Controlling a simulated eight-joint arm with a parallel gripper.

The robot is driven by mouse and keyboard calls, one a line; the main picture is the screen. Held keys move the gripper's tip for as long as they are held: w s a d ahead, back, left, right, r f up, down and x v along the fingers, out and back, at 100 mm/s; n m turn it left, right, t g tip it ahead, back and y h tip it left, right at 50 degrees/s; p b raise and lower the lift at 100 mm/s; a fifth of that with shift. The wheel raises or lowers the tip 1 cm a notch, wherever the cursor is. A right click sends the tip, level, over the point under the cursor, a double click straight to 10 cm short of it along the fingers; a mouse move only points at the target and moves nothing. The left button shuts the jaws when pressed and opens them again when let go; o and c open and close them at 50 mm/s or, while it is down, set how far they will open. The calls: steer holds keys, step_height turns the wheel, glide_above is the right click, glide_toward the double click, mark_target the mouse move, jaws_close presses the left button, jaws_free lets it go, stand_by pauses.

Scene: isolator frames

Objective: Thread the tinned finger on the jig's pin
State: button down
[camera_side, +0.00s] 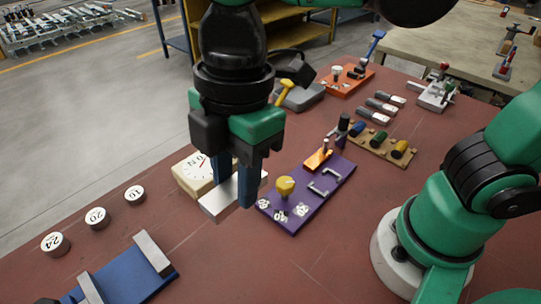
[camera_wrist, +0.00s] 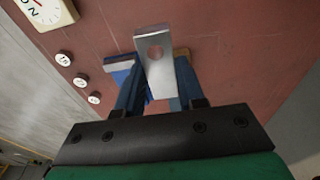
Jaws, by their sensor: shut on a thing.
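The tinned finger (camera_side: 218,205) is a flat silvery bar. In the wrist view the tinned finger (camera_wrist: 158,55) shows a round hole near its far end. My gripper (camera_side: 235,190) is shut on it and holds it roughly level, clear of the red table. A purple board (camera_side: 286,222) lies to the right of my gripper in the side view. It carries an orange block (camera_side: 317,160) with a short grey upright pin (camera_side: 326,146), a yellow knob (camera_side: 285,187) and pale brackets. I take this pin for the jig's pin, but cannot be sure. The finger is apart from it.
A dial box (camera_side: 193,176) stands behind my gripper. Numbered discs (camera_side: 96,217) lie at left, beside a blue base (camera_side: 140,277) with raised grey bars. A wooden rack (camera_side: 378,145) with coloured cylinders and an orange fixture (camera_side: 345,82) stand farther back. Bare table lies in front of the purple board.

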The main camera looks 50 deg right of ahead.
steer(key=shift+w+d+r, duration=0.1)
steer(key=shift+r, duration=0.65)
steer(key=w+d+f, duration=0.3)
steer(key=w+d, duration=0.3)
steer(key=d, duration=0.5)
glide_above(318, 157)
step_height(318, 157, down, 3)
steer(key=shift+d+f, duration=0.15)
steer(key=shift+d, duration=0.05)
steer(key=shift+f, duration=0.1)
steer(key=shift+f, duration=2.8)
steer(key=shift+f, duration=2.1)
steer(key=shift+c, duration=2.3)
jaws_free()
